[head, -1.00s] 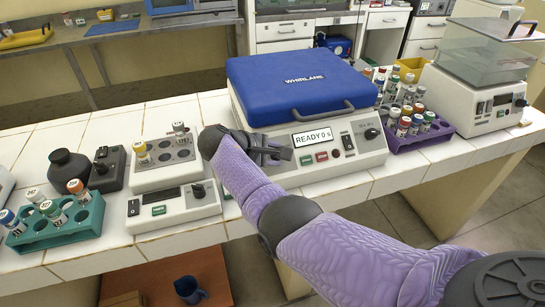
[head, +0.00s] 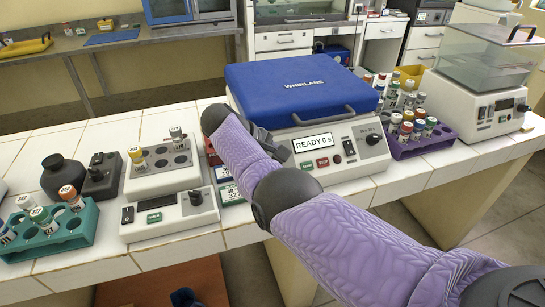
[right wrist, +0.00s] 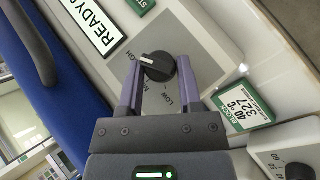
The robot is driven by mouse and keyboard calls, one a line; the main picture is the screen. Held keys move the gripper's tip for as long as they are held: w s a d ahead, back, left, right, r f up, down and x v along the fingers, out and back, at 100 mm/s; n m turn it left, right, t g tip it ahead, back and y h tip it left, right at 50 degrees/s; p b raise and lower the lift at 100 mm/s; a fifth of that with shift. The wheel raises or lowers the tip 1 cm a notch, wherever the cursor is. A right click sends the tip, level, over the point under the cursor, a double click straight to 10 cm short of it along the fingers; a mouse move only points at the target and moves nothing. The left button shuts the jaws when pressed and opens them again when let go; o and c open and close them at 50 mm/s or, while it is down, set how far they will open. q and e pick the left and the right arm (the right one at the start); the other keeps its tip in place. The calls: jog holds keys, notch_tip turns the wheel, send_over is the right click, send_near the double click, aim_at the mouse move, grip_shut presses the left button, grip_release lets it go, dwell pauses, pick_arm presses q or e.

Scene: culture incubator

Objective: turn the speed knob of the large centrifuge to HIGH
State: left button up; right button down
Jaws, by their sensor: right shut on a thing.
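The large centrifuge (head: 300,95) has a blue lid, and its display reads READY 0 s. Its speed knob (right wrist: 157,66) is black with a white pointer, in the right wrist view. The pointer faces left, toward a partly hidden label ending like "GH"; LOW is printed below the knob. My right gripper (right wrist: 160,63) has one fingertip on each side of the knob and is shut on it. In the head view my right gripper (head: 277,146) is at the panel left of the display, and the arm hides the knob. My left gripper is out of view.
A purple rack (head: 408,149) of tubes is right of the centrifuge. A small white device (head: 165,210) and a teal rack (head: 75,232) stand at the left.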

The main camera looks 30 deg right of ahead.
jog(key=shift+s+f, duration=0.1)
jog(key=shift+f, duration=0.1)
jog(key=shift+c, duration=1.5)
grip_release()
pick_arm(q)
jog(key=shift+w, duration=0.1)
pick_arm(e)
jog(key=shift+r, duration=0.1)
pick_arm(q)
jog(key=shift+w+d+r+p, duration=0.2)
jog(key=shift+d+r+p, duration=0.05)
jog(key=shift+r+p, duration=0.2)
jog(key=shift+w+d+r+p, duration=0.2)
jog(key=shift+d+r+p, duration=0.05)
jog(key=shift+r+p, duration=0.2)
pick_arm(e)
jog(key=v, duration=1)
